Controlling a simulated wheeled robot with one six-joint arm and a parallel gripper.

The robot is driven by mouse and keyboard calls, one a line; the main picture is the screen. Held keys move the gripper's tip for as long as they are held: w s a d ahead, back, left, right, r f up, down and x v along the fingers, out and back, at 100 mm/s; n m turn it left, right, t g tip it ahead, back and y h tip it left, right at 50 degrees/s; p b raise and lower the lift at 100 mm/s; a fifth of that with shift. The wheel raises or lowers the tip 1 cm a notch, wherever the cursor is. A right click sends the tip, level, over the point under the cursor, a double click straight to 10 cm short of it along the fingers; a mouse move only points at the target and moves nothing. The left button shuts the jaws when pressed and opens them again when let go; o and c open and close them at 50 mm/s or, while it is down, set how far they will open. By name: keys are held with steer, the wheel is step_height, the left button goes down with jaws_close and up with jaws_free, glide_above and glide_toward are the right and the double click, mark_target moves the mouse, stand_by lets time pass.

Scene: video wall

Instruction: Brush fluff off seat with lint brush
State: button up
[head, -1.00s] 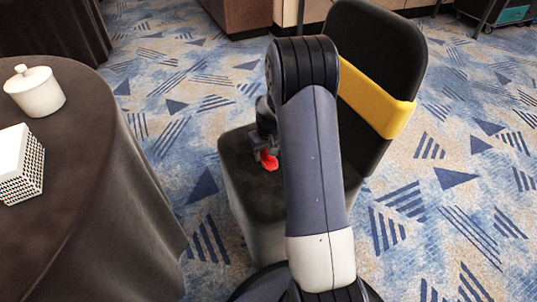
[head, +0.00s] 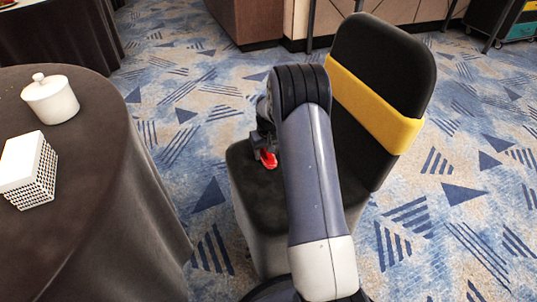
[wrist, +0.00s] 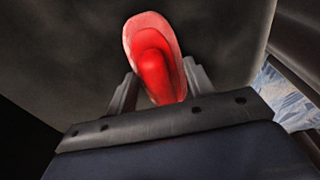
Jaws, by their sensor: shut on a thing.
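The lint brush (head: 268,160) is red and is held in my gripper (head: 259,148) over the chair seat (head: 256,190). In the wrist view the red brush (wrist: 153,55) sits between the two fingers of my gripper (wrist: 157,88), which are shut on it. The dark seat (wrist: 225,40) fills the background there. I cannot tell whether the brush touches the seat. I see no fluff on the visible part of the seat. My arm hides part of the seat and chair back.
The chair back (head: 378,65) with a yellow band (head: 370,102) rises behind my arm. A dark-clothed round table (head: 105,170) stands at left, with a white lidded pot (head: 50,101) and a patterned box (head: 28,170). Patterned carpet (head: 450,200) is open at right.

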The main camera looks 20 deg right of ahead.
stand_by(0.3)
steer(key=shift+r+p, duration=2.05)
steer(key=shift+r, duration=0.9)
steer(key=shift+r+p, duration=1.1)
steer(key=shift+r, duration=0.35)
